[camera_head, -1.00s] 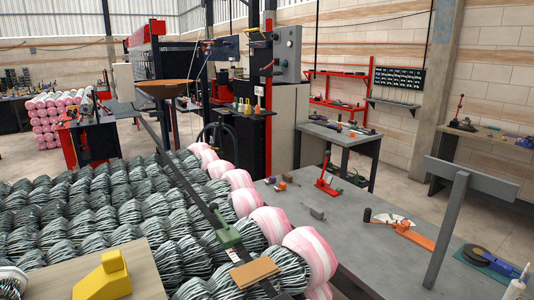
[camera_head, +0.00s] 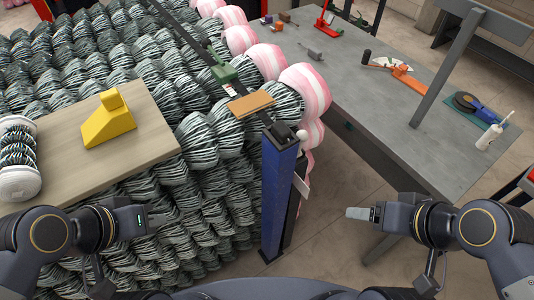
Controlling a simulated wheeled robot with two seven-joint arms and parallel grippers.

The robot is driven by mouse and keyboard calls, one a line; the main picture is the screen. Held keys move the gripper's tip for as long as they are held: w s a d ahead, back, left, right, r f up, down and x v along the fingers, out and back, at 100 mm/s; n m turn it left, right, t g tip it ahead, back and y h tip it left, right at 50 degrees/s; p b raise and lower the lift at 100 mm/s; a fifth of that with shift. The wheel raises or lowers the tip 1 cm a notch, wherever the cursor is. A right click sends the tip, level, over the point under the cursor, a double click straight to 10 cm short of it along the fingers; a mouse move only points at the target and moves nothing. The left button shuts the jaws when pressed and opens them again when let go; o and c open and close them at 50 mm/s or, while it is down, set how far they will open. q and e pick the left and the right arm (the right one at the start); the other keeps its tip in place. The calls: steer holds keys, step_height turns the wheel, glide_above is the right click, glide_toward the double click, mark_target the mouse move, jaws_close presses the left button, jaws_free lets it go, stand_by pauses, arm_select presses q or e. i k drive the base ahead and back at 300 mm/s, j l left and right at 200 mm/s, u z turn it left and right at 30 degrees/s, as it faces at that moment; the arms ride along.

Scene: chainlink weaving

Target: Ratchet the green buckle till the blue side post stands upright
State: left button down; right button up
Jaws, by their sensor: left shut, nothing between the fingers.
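The green buckle (camera_head: 223,73) sits on a dark strap (camera_head: 202,52) that runs diagonally over the striped bundles. The blue side post (camera_head: 278,195) stands in front of the bundles, below the strap's near end; it looks near upright, and any small lean is hard to judge. A tan board (camera_head: 251,104) lies between buckle and post. My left gripper (camera_head: 160,219) is shut and empty, left of the post and well below the buckle. My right gripper (camera_head: 357,213) is right of the post, apart from it; its finger gap cannot be made out.
A wooden board (camera_head: 60,150) with a yellow wedge-shaped block (camera_head: 107,120) lies at left. A grey workbench (camera_head: 345,75) with an orange tool (camera_head: 400,74), a blue grinder (camera_head: 478,106) and a white bottle (camera_head: 494,131) is at right. Open floor lies between bundles and bench.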

mark_target(207, 44)
steer(key=i+l, duration=0.45)
steer(key=l, duration=0.25)
steer(key=i+l, duration=0.25)
steer(key=l, duration=0.15)
